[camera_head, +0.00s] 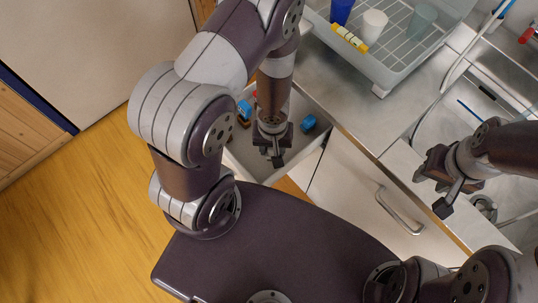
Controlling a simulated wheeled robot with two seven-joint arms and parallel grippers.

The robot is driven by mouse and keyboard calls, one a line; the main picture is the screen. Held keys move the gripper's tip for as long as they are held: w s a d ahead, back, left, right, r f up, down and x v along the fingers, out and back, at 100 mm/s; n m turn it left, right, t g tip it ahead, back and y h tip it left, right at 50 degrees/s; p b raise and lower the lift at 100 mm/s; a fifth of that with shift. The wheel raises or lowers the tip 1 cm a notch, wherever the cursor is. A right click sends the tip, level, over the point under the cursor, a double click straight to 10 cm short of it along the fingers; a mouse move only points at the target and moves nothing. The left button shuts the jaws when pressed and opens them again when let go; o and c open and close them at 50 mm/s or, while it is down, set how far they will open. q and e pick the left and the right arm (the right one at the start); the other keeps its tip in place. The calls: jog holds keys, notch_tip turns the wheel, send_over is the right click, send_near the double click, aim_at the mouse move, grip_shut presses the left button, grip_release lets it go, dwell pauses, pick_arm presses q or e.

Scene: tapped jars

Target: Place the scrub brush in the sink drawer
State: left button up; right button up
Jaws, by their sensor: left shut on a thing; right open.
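The sink drawer (312,166) is pulled open below the steel counter, left of a closed front with a handle. My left gripper (277,160) points down over the open drawer. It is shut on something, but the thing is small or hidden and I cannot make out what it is. I cannot clearly pick out the scrub brush. A blue thing (308,123) lies in the drawer to the right of my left gripper, and another blue thing (243,109) shows to its left, partly hidden by my arm. My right gripper (446,196) is open and empty, near the sink's front edge.
A dish rack (398,60) on the counter holds a blue cup (341,11), a white cup (374,25) and a greenish cup (421,20). A yellow thing (349,38) is at its edge. The closed front's handle (400,212) sticks out below the counter.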

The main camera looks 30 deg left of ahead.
aim_at(268, 155)
pick_arm(q)
jog(key=shift+s+a+f, duration=0.25)
jog(key=shift+a+f, duration=0.05)
jog(key=shift+a, duration=0.1)
jog(key=f+b, duration=0.1)
jog(key=f, duration=0.1)
jog(key=f+b, duration=0.1)
jog(key=shift+s+a+f, duration=0.15)
jog(key=shift+s+f, duration=0.05)
jog(key=shift+f, duration=0.15)
jog(key=shift+w+f, duration=0.1)
jog(key=shift+w, duration=0.05)
jog(key=shift+f+b, duration=0.2)
jog(key=shift+b, duration=0.1)
jog(key=o, duration=1.1)
jog(key=shift+c, duration=0.2)
jog(key=shift+r, duration=0.1)
